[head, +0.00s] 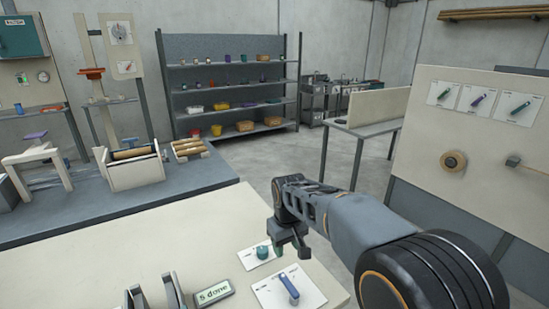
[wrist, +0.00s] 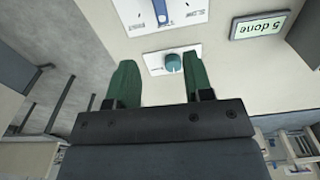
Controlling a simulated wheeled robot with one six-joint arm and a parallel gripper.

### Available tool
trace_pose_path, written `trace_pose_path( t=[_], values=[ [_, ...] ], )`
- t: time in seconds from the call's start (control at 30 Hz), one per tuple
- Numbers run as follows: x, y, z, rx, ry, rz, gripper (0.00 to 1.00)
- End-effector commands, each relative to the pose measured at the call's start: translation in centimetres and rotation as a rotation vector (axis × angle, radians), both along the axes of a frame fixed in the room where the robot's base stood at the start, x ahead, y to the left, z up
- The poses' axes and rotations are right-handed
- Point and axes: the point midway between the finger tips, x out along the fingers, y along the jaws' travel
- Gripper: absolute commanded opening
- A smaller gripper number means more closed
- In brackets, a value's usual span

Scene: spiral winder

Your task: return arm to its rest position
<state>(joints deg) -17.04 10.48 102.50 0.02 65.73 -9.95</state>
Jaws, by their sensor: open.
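My arm stretches from the lower right in the head view. My gripper (head: 289,246) is open and empty above the cream worktop (head: 225,252), by a teal knob (head: 263,252) on a small white plate. In the wrist view the two green fingertips of my gripper (wrist: 160,80) stand apart, with the teal knob (wrist: 173,63) seen between them. The fingers look clear of the knob, though the exact gap cannot be told.
A white panel with a blue lever (head: 289,288) lies beside the knob. A "5 done" display (head: 213,293) stands to the left. An upright panel (head: 480,130) with levers is at the right. Shelves (head: 230,85) stand at the back. Open floor (head: 262,160) lies beyond the worktop.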

Motion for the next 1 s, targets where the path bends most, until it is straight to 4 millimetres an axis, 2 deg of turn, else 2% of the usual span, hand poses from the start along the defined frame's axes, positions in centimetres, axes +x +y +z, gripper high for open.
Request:
trace_pose_path(
  t=[0.03, 0.1, 0.3, 0.5, 0.6, 0.7, 0.83, 1.0],
  values=[
    [-1.1, -0.3, -1.4, -0.006, 0.022, -0.020, 0.47],
    [-2.7, -1.2, -1.8, -0.001, 0.009, -0.064, 0.47],
    [-8.5, -5.8, -1.3, 0.031, -0.076, -0.233, 0.47],
    [-13.7, -9.5, -1.0, 0.060, -0.174, -0.369, 0.47],
    [-15.2, -10.6, -0.7, 0.067, -0.212, -0.406, 0.47],
    [-16.0, -11.3, -0.1, 0.072, -0.247, -0.432, 0.47],
    [-16.0, -11.9, 0.8, 0.079, -0.284, -0.451, 0.47],
    [-16.0, -12.1, 0.9, 0.078, -0.288, -0.458, 0.47]
  ],
)
